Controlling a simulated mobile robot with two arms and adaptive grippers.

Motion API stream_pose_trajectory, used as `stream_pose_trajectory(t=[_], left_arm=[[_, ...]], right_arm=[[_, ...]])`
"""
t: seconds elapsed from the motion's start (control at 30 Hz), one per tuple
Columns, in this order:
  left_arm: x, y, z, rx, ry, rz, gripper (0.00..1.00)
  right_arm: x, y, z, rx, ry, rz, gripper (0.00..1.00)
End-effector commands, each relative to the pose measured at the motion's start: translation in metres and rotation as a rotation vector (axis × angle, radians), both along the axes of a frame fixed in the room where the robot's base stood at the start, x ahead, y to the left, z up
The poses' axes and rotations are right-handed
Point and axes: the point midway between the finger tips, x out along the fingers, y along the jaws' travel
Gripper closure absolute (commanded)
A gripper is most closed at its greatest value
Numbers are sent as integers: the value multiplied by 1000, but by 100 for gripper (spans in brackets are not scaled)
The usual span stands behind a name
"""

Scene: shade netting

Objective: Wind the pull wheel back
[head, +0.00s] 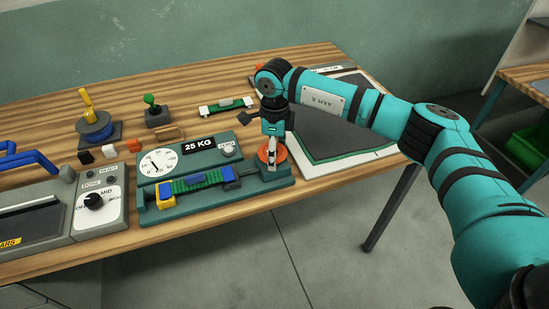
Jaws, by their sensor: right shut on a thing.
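The pull wheel (281,155) is an orange disc at the right end of a teal pull tester (232,204). My right gripper (272,158) points straight down onto it and is shut on it. The fingers hide part of the wheel, so I cannot tell exactly which part they hold. The tester has a round white dial (156,162) and a 25 KG sign (199,145). My left gripper is out of view.
A sealer with a black knob (94,201) stands to the left. Behind are a blue spool with a yellow handle (95,128), a green-knobbed lever (150,100) and another strip (225,106). A dark mat (340,146) lies right of my gripper. The table's front edge is close.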

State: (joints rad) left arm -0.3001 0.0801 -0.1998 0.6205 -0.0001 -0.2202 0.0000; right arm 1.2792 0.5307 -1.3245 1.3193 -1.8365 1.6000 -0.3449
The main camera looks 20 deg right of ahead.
Motion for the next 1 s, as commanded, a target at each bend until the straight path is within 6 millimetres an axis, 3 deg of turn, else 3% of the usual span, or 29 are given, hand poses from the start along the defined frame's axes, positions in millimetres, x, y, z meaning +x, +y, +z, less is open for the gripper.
stream_pose_trajectory(t=[0.03, 0.4, 1.0], left_arm=[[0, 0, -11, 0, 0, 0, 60], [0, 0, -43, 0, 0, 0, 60], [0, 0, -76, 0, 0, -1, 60]], right_arm=[[2, -1, -3, 1, -7, 42, 60], [4, -1, -2, 1, -6, 393, 60], [7, 0, 0, 1, -6, 962, 59]])
